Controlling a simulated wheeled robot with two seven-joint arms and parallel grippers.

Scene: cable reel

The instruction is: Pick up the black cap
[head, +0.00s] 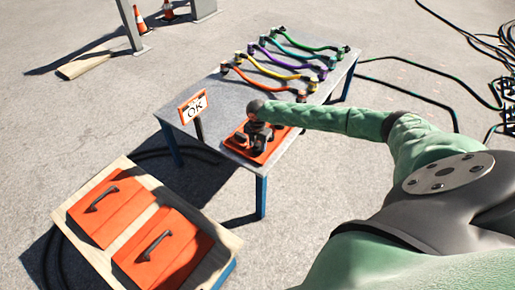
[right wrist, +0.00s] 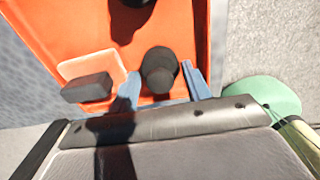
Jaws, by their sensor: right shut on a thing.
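My right gripper (head: 258,132) is over the orange tray (head: 236,146) at the front of the grey table. In the right wrist view, its two blue-grey fingers (right wrist: 161,72) are shut on a round black cap (right wrist: 159,66), one on each side. The cap is over or on the orange tray (right wrist: 190,30); I cannot tell if it touches the tray. In the head view the gripper and wrist mostly hide the cap. My left gripper is not in view.
A dark block (right wrist: 87,88) lies left of the fingers, and another dark piece lies beyond. An OK sign (head: 195,108) stands at the table's left edge. Several coloured cables (head: 285,65) cross the table's back. A wooden board with orange handled lids (head: 107,205) is front left.

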